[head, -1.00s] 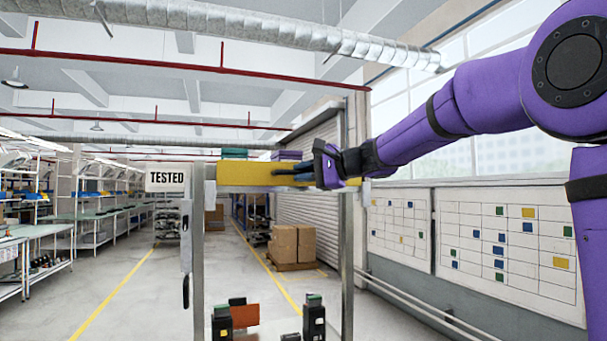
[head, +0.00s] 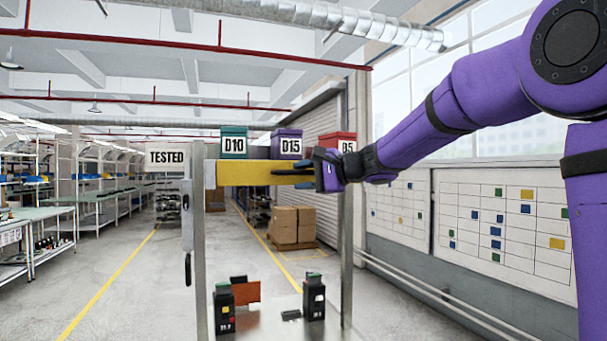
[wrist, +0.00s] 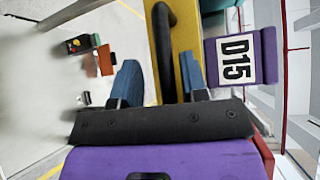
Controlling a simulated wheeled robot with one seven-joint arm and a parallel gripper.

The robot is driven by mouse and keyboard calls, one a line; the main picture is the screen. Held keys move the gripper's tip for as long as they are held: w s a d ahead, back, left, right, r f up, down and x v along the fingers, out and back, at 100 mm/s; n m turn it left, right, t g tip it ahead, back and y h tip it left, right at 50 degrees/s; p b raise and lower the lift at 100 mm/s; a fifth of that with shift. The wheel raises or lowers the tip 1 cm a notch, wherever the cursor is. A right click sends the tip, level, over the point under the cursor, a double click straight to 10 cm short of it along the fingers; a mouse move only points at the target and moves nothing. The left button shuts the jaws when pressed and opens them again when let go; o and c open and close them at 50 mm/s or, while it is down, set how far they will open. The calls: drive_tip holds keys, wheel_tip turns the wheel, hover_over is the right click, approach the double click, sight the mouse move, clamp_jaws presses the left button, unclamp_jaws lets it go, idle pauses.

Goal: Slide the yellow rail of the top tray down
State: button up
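The yellow rail (head: 245,173) runs level across the front of the top tray, low enough that the bins behind it show above. It also shows upright in the wrist view (wrist: 184,16). A black bar handle (wrist: 163,50) stands out from the rail. My gripper (head: 290,178) is at the right part of the rail. In the wrist view, its blue fingers (wrist: 158,82) are apart, one on each side of the handle, with a small gap showing. The handle's near end is hidden by my gripper.
On the tray stand a teal bin D10 (head: 233,148), a purple bin D15 (head: 287,140) and a red bin (head: 347,138) partly behind my gripper. A TESTED sign (head: 166,158) is at left. Black breakers (head: 224,308) stand below. Metal posts (head: 199,250) flank the frame.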

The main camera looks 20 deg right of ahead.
drive_tip(key=shift+s+r, duration=0.1)
drive_tip(key=v, duration=1)
drive_tip(key=shift+s+d, duration=0.25)
idle(0.7)
drive_tip(key=s+a+f+n+g+h, duration=0.25)
drive_tip(key=s+a+f, duration=0.3)
drive_tip(key=s, duration=0.35)
drive_tip(key=s+d+f+n+g+h, duration=0.1)
drive_tip(key=s+f+n+h, duration=0.3)
drive_tip(key=s+f, duration=0.4)
drive_tip(key=s+d+f+n+g+h, duration=0.2)
drive_tip(key=s+f, duration=0.6)
drive_tip(key=s, duration=0.5)
drive_tip(key=shift+d+n+h, duration=0.45)
drive_tip(key=shift+n+h, duration=0.6)
drive_tip(key=shift+h, duration=0.5)
drive_tip(key=shift+g, duration=0.25)
idle(1.2)
